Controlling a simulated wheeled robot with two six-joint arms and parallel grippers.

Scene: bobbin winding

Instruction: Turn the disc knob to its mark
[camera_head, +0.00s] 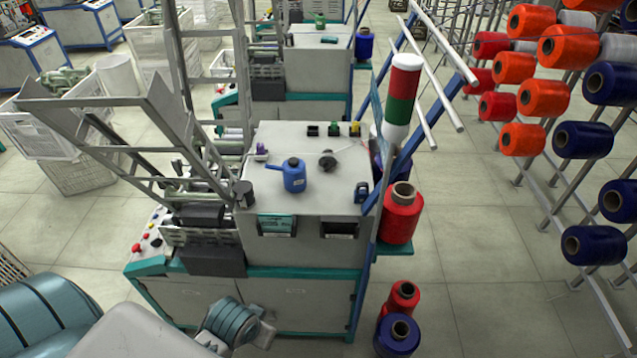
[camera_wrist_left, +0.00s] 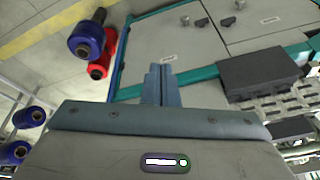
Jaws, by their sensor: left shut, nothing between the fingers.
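A small dark round piece (camera_head: 327,160) with a pale rod beside it is on the grey top of the winding machine (camera_head: 262,140). It may be the disc knob, but it is too small to tell, and I cannot make out a mark. My left gripper (camera_head: 268,331) is low in front of the machine's cabinet, well below and apart from that piece. In the left wrist view its two fingers (camera_wrist_left: 162,84) are shut together with nothing between them, pointing toward the grey cabinet doors (camera_wrist_left: 175,48). My right gripper is not in view.
A blue oil can (camera_head: 294,175) stands on the machine top. A red bobbin (camera_head: 401,215) is on the right side shelf. Red and blue bobbins (camera_head: 398,336) stand on the floor at right. Red buttons (camera_head: 136,247) are on the left panel. A bobbin rack (camera_head: 580,140) is far right, with clear floor between.

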